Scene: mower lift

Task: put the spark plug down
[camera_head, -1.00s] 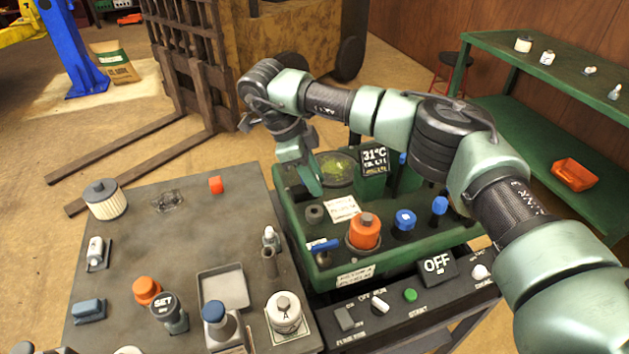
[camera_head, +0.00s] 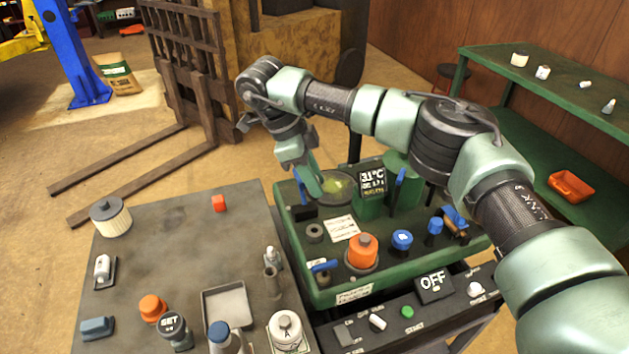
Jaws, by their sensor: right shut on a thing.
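My right gripper (camera_head: 312,181) hangs over the back left part of the green engine bench (camera_head: 345,292), beside the round dial. Its pale green fingers point down and look closed. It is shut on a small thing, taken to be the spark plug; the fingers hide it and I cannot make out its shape. A small white-tipped piece (camera_head: 271,256) stands at the right edge of the grey table, by a dark cylinder (camera_head: 272,283). My left gripper is not in view.
The grey table (camera_head: 185,240) holds a filter (camera_head: 110,217), an orange-capped part (camera_head: 152,307), a shallow tray (camera_head: 228,305) and a white canister (camera_head: 286,331). The bench carries an orange knob (camera_head: 362,250), blue caps and a display (camera_head: 371,183). A green shelf (camera_head: 560,65) stands right.

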